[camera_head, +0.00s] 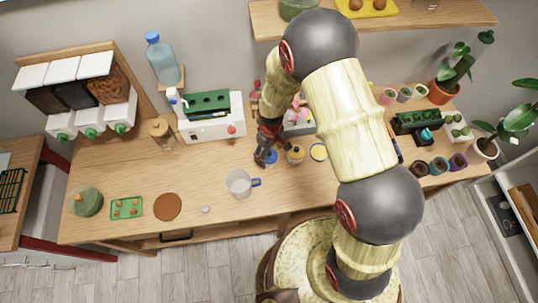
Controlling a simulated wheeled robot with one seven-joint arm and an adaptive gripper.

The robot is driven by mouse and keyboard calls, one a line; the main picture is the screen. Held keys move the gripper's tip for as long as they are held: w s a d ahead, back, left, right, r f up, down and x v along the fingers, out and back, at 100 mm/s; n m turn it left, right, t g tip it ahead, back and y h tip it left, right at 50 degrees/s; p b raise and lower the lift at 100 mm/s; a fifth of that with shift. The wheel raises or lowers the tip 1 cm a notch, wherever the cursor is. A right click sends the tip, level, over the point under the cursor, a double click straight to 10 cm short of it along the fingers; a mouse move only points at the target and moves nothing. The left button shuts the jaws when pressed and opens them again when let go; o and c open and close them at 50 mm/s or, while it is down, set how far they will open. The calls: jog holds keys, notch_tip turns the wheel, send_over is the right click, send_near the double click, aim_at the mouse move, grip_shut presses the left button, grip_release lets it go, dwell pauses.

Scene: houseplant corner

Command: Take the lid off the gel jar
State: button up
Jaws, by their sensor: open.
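My gripper (266,152) reaches down over the middle of the table, open, its fingers small and partly dark in the view. A small blue-topped container (269,158) is right at its fingertips; I cannot tell whether they touch. A small jar with a yellow top (295,155) stands just right of it, and a round yellow piece with a blue rim (318,152) is further right. A round green jar (87,201) with an orange knob stands at the far left front. The picture is too small to tell which of these is the gel jar.
A clear mug with a blue handle (240,183) stands in front of my gripper. A brown disc (167,207) and a green tray (126,207) lie to the left. A white machine (212,118) stands behind left. Several pots crowd the right; the front middle is mostly clear.

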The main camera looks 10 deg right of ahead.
jog(key=shift+f, duration=0.2)
jog(key=shift+c, duration=0.9)
jog(key=c, duration=0.8)
